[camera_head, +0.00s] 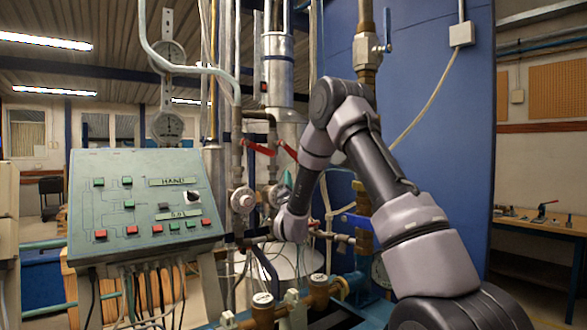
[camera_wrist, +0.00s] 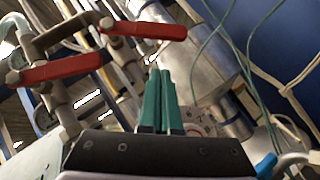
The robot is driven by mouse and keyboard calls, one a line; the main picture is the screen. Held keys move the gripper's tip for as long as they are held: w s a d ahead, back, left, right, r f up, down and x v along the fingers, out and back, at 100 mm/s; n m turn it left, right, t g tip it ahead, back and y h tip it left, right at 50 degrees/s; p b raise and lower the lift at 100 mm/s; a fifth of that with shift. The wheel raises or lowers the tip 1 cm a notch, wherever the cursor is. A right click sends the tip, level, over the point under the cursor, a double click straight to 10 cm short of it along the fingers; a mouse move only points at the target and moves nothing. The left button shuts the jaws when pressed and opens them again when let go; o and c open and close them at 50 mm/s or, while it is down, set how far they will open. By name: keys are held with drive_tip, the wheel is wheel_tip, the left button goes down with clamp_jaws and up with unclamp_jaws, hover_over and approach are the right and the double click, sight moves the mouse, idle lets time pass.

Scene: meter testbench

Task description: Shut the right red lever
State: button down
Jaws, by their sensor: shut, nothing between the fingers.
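Two red levers sit on vertical pipes behind the control panel. The right red lever (camera_head: 288,151) slants down to the right in the head view. In the wrist view it (camera_wrist: 145,29) extends nearly level from its valve, above my fingertips. The left red lever (camera_head: 260,147) slants beside it and shows at the left of the wrist view (camera_wrist: 60,70). My gripper (camera_wrist: 160,72) has green fingers pressed together, with nothing between them. In the head view my gripper (camera_head: 289,177) is small and partly hidden, just below the right lever, with a visible gap.
A sloped control panel (camera_head: 143,200) with green and red buttons stands at the left. Round gauges (camera_head: 168,125) and several pipes crowd the area around the levers. A blue-handled valve (camera_head: 387,30) is higher up. A blue wall (camera_head: 440,110) stands behind my arm.

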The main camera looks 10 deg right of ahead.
sight(291, 153)
drive_tip(key=shift+y, duration=0.3)
drive_tip(key=shift+w+d+r, duration=0.35)
drive_tip(key=shift+d+r, duration=0.05)
drive_tip(key=shift+r, duration=0.25)
drive_tip(key=shift+w+d+r, duration=0.3)
drive_tip(key=shift+d+r, duration=0.1)
drive_tip(key=shift+r, duration=0.2)
drive_tip(key=shift+w+d+r, duration=0.35)
drive_tip(key=shift+d+r, duration=0.05)
drive_tip(key=shift+r, duration=0.25)
drive_tip(key=shift+w+d+r+n+t+y, duration=0.15)
drive_tip(key=shift+d+r+n+t+y, duration=0.25)
drive_tip(key=shift+n+y, duration=0.75)
drive_tip(key=shift+w+d+r+n+t+y, duration=0.2)
drive_tip(key=shift+d+n+y, duration=0.25)
drive_tip(key=shift+n+y, duration=0.7)
drive_tip(key=shift+w+d+r+n+t+y, duration=0.15)
drive_tip(key=shift+d+r+n+t+y, duration=0.25)
drive_tip(key=shift+n+y, duration=0.75)
drive_tip(key=shift+f+n+h, duration=0.1)
drive_tip(key=shift+n+h, duration=0.25)
drive_tip(key=shift+f, duration=0.1)
